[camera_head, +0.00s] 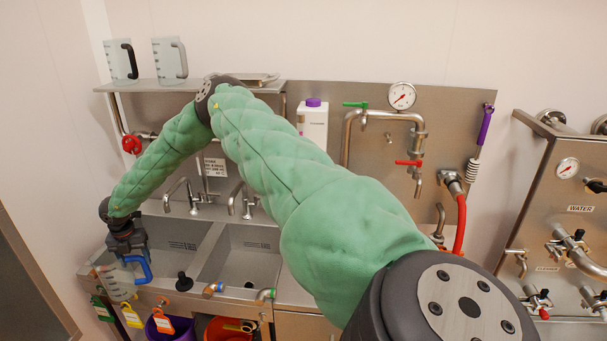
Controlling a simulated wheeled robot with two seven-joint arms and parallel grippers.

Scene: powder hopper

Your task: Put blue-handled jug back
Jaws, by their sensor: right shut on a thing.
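The blue-handled jug (115,287), clear with a blue handle, is at the lower left, in front of the left sink basin. My right gripper (134,258) points down and is shut on its blue handle. The jug hangs somewhat tilted near the sink's front edge. Whether it touches the edge I cannot tell. A jug with a black handle (118,62) and a jug with a grey handle (165,60) stand on the steel wall shelf (142,85) at the upper left. My left gripper is not in view.
My green-sleeved right arm crosses the picture and hides part of the shelf and sink. Two taps (182,197) stand behind the basins. A white container with a purple cap (313,122) and piping with a gauge (402,96) are right of the shelf.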

